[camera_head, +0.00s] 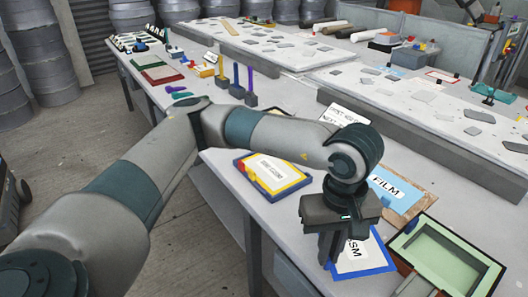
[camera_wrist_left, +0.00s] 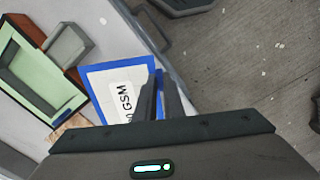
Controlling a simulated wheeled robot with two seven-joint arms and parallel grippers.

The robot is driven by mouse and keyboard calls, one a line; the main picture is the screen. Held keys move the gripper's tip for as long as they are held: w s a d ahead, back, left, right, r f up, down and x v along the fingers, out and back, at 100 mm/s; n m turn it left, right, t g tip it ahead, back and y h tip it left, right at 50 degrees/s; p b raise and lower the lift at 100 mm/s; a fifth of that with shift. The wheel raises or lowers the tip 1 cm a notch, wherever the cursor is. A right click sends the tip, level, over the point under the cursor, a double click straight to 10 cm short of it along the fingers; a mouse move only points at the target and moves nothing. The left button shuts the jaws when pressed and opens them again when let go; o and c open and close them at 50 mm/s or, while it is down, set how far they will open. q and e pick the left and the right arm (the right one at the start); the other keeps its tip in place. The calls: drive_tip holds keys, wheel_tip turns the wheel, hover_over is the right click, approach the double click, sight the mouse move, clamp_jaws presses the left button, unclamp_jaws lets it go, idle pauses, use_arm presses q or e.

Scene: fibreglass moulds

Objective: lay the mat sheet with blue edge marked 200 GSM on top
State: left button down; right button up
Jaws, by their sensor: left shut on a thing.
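The mat sheet with blue edge (camera_head: 378,262) is at the table's front edge, beside the green mould. Its white label shows "SM" in the head view; the wrist view shows the sheet (camera_wrist_left: 92,75) with "0 GSM" readable, the first digits cut off. My left gripper (camera_head: 332,252) points down at the sheet's edge and hides part of it. In the wrist view its fingers (camera_wrist_left: 160,85) are close together, shut on the sheet's edge. I cannot tell whether the sheet touches the table. My right gripper is not in view.
A pale green mould (camera_head: 440,257) in a dark frame stands right of the sheet. A blue sheet marked FILM (camera_head: 398,193) lies behind on brown material. A yellow-edged sheet (camera_head: 272,172) lies left. A long raised slab (camera_head: 440,150) lies behind.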

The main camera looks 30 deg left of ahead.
use_arm(q)
drive_tip(key=w+a+f+m, duration=0.1)
drive_tip(key=a+f+m, duration=0.4)
drive_tip(key=a+m, duration=0.3)
drive_tip(key=shift+w+a, duration=0.25)
drive_tip(key=shift+a, duration=0.2)
